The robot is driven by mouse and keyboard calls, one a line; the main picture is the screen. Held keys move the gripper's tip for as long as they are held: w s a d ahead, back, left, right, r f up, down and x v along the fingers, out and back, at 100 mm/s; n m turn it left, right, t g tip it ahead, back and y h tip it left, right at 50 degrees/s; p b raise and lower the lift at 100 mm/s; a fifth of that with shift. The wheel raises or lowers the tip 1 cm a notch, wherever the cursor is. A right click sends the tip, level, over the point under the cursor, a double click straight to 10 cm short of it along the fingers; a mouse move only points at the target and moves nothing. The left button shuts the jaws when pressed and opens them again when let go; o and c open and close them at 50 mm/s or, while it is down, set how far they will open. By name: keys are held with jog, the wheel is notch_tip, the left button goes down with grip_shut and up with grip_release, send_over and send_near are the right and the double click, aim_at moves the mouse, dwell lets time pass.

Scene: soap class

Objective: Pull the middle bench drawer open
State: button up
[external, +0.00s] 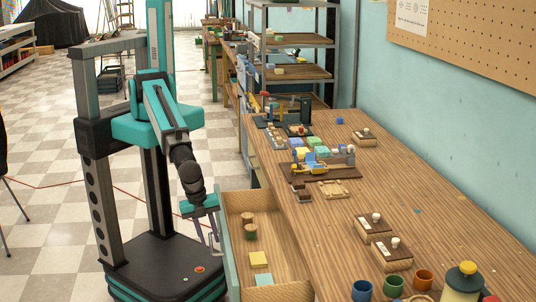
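A wooden bench drawer (283,240) stands pulled out from the bench side in the external view, its inside open to view. Its teal front panel (230,262) faces my base. Whether this is the middle drawer cannot be told, as the other drawers are hidden. My gripper (215,243) points down just outside the front panel, near its far end. Its fingers are thin and small here, so I cannot tell whether they are open, or whether they touch the drawer's handle, which I cannot make out.
The drawer holds round wooden pieces (248,219), a yellow block (258,259) and a pale green block (263,280). The bench top (330,230) carries soap blocks, wooden stamps, coloured cups (393,285) and a yellow-topped jar (464,279). Checkered floor lies open left of my base.

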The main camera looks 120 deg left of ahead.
jog(key=shift+f, duration=0.15)
grip_shut()
jog(key=s+d+b, duration=0.1)
jog(key=s+d, duration=0.5)
jog(key=shift+s+d+b, duration=0.3)
jog(key=shift+d+b, duration=0.05)
dwell(0.3)
grip_release()
